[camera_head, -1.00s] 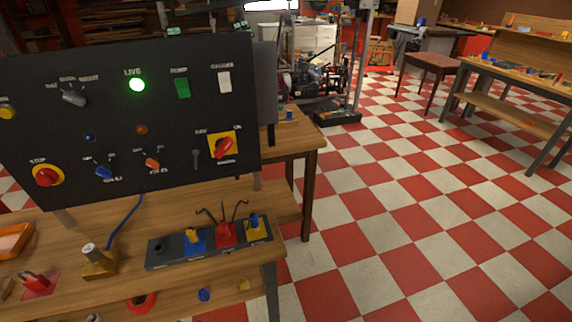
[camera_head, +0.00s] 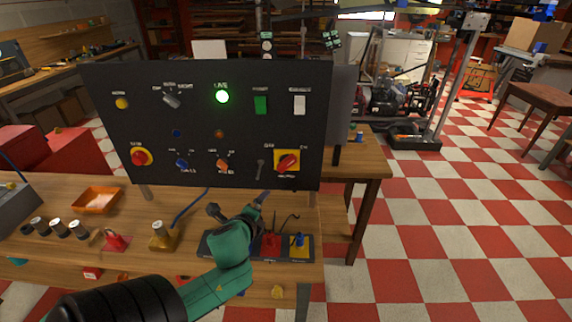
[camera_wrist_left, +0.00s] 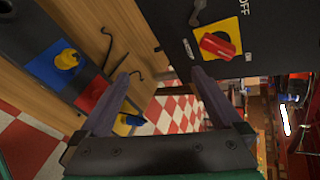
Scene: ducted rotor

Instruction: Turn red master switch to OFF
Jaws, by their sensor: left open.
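The red master switch (camera_head: 287,162) is a red rotary handle on a yellow plate at the lower right of the black panel. Its handle slants up to the right, towards the ON label; OFF is printed at upper left. It also shows in the left wrist view (camera_wrist_left: 217,45), beside an OFF label. My left gripper (camera_wrist_left: 162,76) is open and empty, and its fingers point towards the gap between panel and bench. In the head view it (camera_head: 262,197) is small, below and left of the switch, apart from it. My right gripper is out of view.
The black panel (camera_head: 140,90) carries a lit green LIVE lamp (camera_head: 222,97), a red stop button (camera_head: 141,157) and other knobs. A small grey lever (camera_head: 261,168) sits just left of the switch. Below is a block with coloured sockets and upright hooks (camera_head: 290,222).

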